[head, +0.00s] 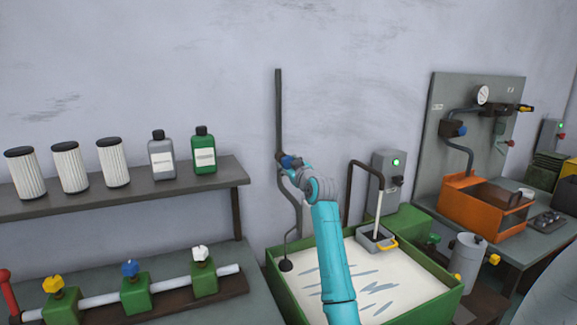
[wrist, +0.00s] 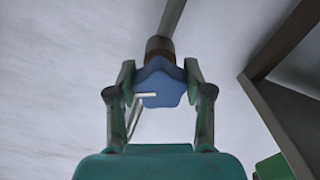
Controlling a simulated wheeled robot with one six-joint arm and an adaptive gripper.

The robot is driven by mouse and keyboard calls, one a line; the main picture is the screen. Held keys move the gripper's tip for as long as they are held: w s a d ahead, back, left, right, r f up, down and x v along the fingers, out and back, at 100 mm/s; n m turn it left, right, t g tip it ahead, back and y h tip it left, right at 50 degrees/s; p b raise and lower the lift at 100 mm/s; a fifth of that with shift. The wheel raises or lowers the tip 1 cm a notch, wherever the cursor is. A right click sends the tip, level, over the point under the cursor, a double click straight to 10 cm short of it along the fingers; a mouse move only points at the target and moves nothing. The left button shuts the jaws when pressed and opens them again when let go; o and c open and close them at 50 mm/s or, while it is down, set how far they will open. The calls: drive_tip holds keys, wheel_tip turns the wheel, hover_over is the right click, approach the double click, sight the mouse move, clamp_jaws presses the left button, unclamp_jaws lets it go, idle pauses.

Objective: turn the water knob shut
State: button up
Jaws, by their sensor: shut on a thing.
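In the head view the knob (head: 288,161) sits on the dark vertical pipe (head: 278,105) against the wall, partly hidden by my gripper (head: 292,167). In the wrist view my gripper (wrist: 160,80) has one finger on each side of the knob and is shut on it. A curved pipe (head: 298,215) runs down from the valve to a dark round end over the green-rimmed basin.
The basin (head: 283,298) holds pale liquid below my arm. A shelf (head: 90,203) with filters and bottles is on the left, its edge close to the pipe.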

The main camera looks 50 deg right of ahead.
drive_tip(key=n, duration=0.7)
drive_tip(key=shift+r, duration=0.1)
drive_tip(key=n, duration=0.6)
drive_tip(key=shift+r, duration=0.1)
drive_tip(key=shift+n, duration=0.4)
drive_tip(key=o, duration=1.2)
drive_tip(key=shift+s, duration=0.1)
drive_tip(key=v, duration=1.1)
drive_tip(key=shift+s+a, duration=0.1)
drive_tip(key=shift+s, duration=0.3)
